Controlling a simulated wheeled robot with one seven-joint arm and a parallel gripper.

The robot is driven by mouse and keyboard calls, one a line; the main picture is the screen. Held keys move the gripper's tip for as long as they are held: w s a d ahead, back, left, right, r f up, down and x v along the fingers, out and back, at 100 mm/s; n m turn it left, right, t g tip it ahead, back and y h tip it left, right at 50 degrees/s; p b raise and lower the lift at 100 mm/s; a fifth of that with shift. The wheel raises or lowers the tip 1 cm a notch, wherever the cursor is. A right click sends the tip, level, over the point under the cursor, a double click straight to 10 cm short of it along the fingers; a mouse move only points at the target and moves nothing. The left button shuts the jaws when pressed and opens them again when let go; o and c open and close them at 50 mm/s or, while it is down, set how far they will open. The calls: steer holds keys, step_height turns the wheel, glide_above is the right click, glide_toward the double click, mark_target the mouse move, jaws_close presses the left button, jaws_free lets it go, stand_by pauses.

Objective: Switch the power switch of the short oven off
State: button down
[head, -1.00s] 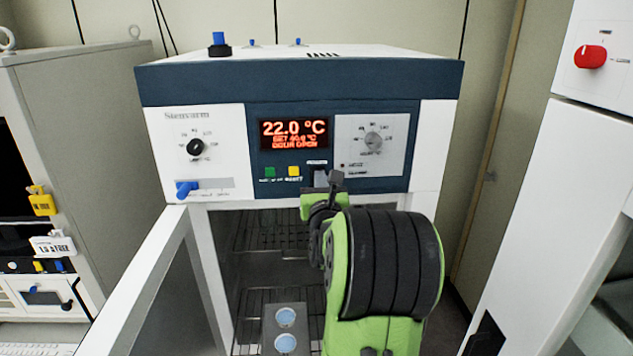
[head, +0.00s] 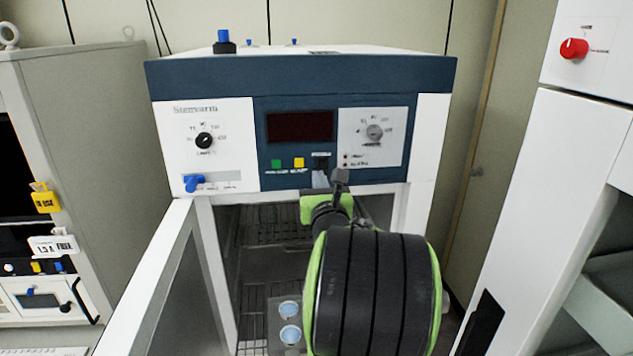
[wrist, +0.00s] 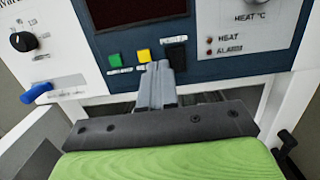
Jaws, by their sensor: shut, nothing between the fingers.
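The short oven (head: 300,75) stands ahead with its door (head: 165,285) swung open to the left. Its display (head: 300,126) is dark. The black power switch (head: 321,163) is on the blue panel, right of the green and yellow buttons; it also shows in the wrist view (wrist: 177,57). My gripper (head: 322,181) is shut and empty, with its fingertips just below the switch. In the wrist view the grey fingertips (wrist: 157,72) overlap the lower left of the switch; I cannot tell whether they touch it.
A black dial (head: 204,141) and blue lever (head: 194,183) are on the oven's left, a grey dial (head: 375,132) on its right. A grey cabinet (head: 85,120) stands left, a white unit with a red knob (head: 574,48) right. The oven's interior with wire racks is open below.

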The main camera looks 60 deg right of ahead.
steer(key=b+v, duration=0.1)
steer(key=v, duration=0.5)
steer(key=shift+r, duration=0.6)
steer(key=shift+a, duration=0.15)
